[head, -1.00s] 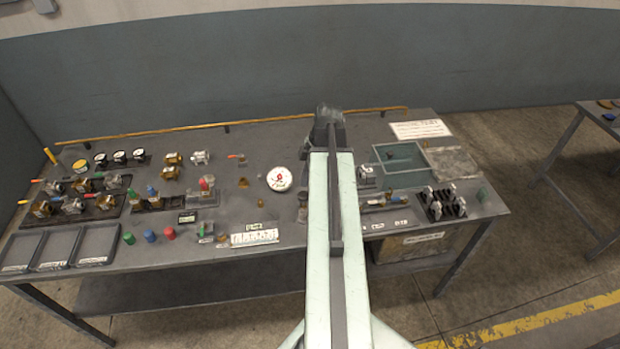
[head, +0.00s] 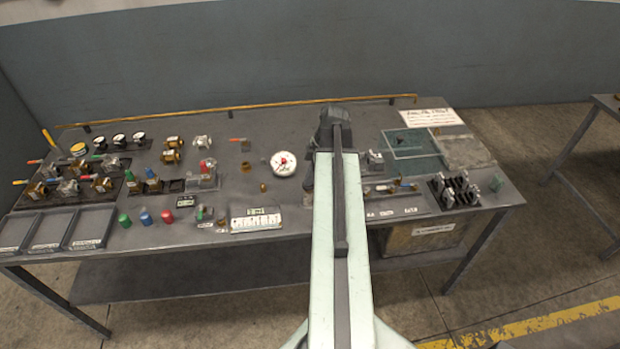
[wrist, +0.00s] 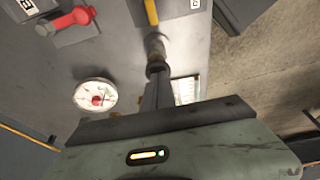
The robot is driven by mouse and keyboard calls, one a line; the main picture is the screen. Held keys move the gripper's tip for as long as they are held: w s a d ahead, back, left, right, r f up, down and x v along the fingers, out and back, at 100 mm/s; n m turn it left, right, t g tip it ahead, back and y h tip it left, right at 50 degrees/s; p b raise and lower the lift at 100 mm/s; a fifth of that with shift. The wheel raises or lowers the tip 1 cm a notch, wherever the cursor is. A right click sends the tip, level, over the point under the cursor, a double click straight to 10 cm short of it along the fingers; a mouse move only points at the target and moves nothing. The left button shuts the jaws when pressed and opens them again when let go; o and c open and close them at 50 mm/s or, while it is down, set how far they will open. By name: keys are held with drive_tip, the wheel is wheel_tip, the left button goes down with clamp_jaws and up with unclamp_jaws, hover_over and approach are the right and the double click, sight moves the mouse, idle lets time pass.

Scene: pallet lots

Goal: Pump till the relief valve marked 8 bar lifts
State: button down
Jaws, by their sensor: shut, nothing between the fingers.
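A round white gauge (head: 283,163) with a red centre lies on the bench left of my arm; it also shows in the wrist view (wrist: 96,95). Fittings with coloured tops (head: 207,170) stand left of it, their markings too small to read. I cannot tell which is the 8 bar relief valve. In the wrist view my gripper (wrist: 157,70) is shut and empty. Its tips overlap a brownish upright part (wrist: 155,44); I cannot tell if they touch. A yellow bar (wrist: 151,12) shows beyond it. In the head view my arm hides my fingers.
Black trays (head: 88,228) lie at the front left. Green, blue and red caps (head: 146,218) stand along the front. A brass rail (head: 240,107) runs along the back.

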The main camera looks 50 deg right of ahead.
drive_tip(key=shift+s+f, duration=0.1)
drive_tip(key=shift+f, duration=0.05)
drive_tip(key=shift+a, duration=0.1)
wheel_tip(320, 180, up, 6)
drive_tip(key=p, duration=0.6)
drive_tip(key=shift+p, duration=0.35)
drive_tip(key=p+v, duration=0.7)
drive_tip(key=v, duration=0.1)
drive_tip(key=shift+d+p, duration=0.25)
drive_tip(key=shift+p, duration=0.05)
